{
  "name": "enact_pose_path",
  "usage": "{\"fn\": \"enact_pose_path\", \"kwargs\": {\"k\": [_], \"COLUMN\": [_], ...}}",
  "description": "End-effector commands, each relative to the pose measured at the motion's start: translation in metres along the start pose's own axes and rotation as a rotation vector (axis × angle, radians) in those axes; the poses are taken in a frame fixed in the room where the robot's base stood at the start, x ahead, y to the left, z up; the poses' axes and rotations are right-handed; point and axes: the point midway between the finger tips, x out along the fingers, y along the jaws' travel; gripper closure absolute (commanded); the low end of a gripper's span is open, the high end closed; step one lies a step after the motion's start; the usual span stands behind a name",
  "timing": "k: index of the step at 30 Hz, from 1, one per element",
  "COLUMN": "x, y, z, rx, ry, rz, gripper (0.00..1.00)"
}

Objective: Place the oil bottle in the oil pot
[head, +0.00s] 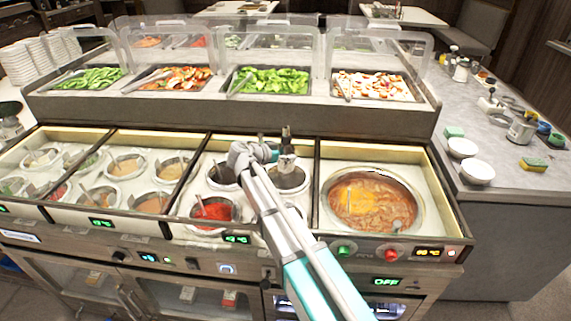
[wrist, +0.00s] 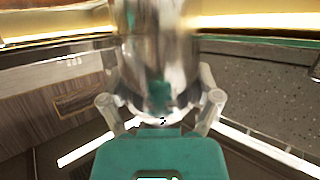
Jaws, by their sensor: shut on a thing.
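The oil bottle (head: 286,143), dark with a pale band and a narrow neck, stands upright in the head view above or in a dark round pot (head: 290,180). I cannot tell whether its base is inside that pot or touching it. My gripper (head: 273,152) is at the bottle's side, partly hidden by my arm. No label marks the oil pot.
Another dark pot (head: 222,173) with a utensil sits to the left, and a red sauce pot (head: 214,212) in front of it. A large soup well (head: 372,203) is to the right. The raised salad counter (head: 235,113) stands behind.

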Motion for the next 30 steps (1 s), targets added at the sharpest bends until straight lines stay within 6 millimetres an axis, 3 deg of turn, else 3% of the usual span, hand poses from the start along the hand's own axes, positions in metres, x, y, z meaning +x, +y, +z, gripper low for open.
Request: {"fn": "enact_pose_path", "kwargs": {"k": [8,21,30], "x": [0.001,0.012,0.013], "y": [0.000,-0.001,-0.001], "z": [0.004,0.033,0.035], "rx": [0.000,-0.001,-0.001], "ry": [0.001,0.001,0.001], "rz": [-0.001,-0.002,-0.002], "gripper": [0.80,0.80,0.80]}}
